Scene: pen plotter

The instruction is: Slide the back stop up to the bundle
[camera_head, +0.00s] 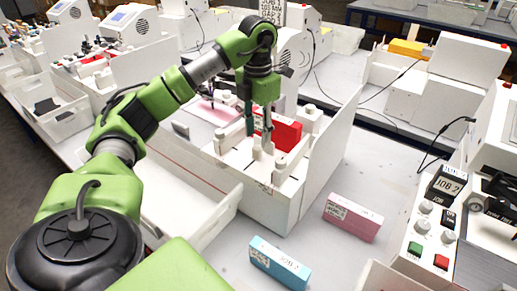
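My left gripper (258,142) points down over the bed of a white box-shaped machine (272,207). Its two fingers stand apart, with some red showing between them. Their tips are down at small white upright pieces (257,153), one of which may be the back stop; whether they touch or grip it I cannot tell. A red block with a white label (287,134), perhaps the bundle, stands right behind the fingers and is partly hidden by them. My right gripper is not in view.
A pink labelled block (352,217) and a blue labelled block (279,262) lie on the grey table in front. A white tray (190,210) is left of the machine. A control box with green and red buttons (428,240) stands at right. A tall white side wall (333,150) flanks the bed.

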